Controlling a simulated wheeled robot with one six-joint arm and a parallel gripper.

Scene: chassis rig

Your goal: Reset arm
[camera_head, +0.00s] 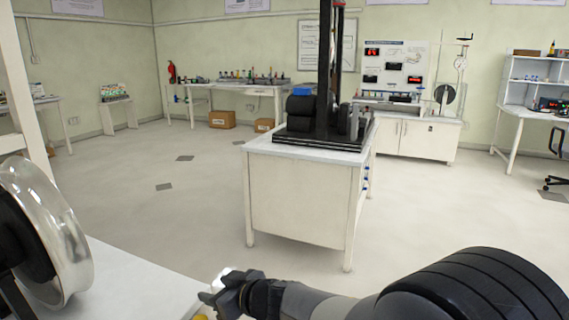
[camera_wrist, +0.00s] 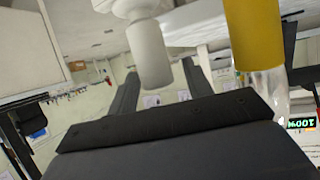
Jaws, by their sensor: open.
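My gripper (camera_head: 222,292) is at the bottom middle of the head view, beside the edge of a white bench. In the wrist view my gripper (camera_wrist: 158,85) shows two dark fingers spread apart. A white cylindrical thing (camera_wrist: 149,55) appears between or beyond the fingers; I cannot tell its exact distance. A yellow and clear cylinder (camera_wrist: 252,35) stands to the right of the fingers. In the head view a small white object (camera_head: 228,274) is at the gripper, partly hidden by it.
A shiny wheel on a dark hub (camera_head: 62,235) stands at the left, close by. A white bench top (camera_head: 140,285) lies below it. A white cabinet table (camera_head: 300,195) with a black column rig stands in the middle. Boxes and benches line the walls. Open floor (camera_head: 200,210) lies between.

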